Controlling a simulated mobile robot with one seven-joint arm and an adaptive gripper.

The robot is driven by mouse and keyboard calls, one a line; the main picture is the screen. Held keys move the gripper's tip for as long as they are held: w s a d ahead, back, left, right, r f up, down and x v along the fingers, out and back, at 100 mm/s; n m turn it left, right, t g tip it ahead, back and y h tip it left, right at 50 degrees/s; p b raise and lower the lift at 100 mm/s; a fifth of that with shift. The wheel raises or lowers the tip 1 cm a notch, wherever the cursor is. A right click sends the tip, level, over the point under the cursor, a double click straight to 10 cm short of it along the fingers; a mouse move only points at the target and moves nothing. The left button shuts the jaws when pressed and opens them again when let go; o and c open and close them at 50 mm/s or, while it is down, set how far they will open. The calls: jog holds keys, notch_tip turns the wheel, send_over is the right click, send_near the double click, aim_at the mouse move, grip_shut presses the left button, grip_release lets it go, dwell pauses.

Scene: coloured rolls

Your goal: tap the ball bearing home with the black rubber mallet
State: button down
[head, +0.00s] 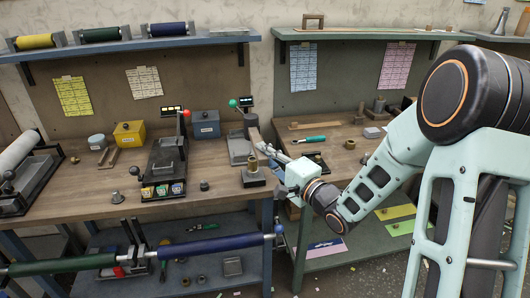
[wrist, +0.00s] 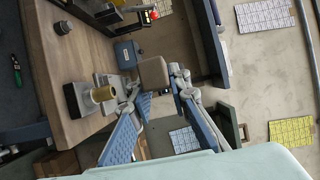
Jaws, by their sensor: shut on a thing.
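My gripper (head: 266,150) is shut at the right end of the left bench; its blue-grey fingers also show in the wrist view (wrist: 158,88). Between the fingertips is a brown, block-like piece (wrist: 153,73), which seems to be part of the mallet; I cannot make out a black head clearly. Left of the fingers stands a black base block (wrist: 76,100) with a grey round part and a brass cylinder (wrist: 103,80) on it. In the head view this brass-topped fixture (head: 253,166) stands just left of and below my fingertips. I cannot tell the ball bearing apart on it.
A green-handled tool (head: 309,139) lies on the right bench. The left bench front (head: 225,196) has bare room.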

notch_tip(320, 180, down, 8)
jog(key=b, duration=0.5)
jog(key=shift+r, duration=0.2)
jog(key=shift+r, duration=2.75)
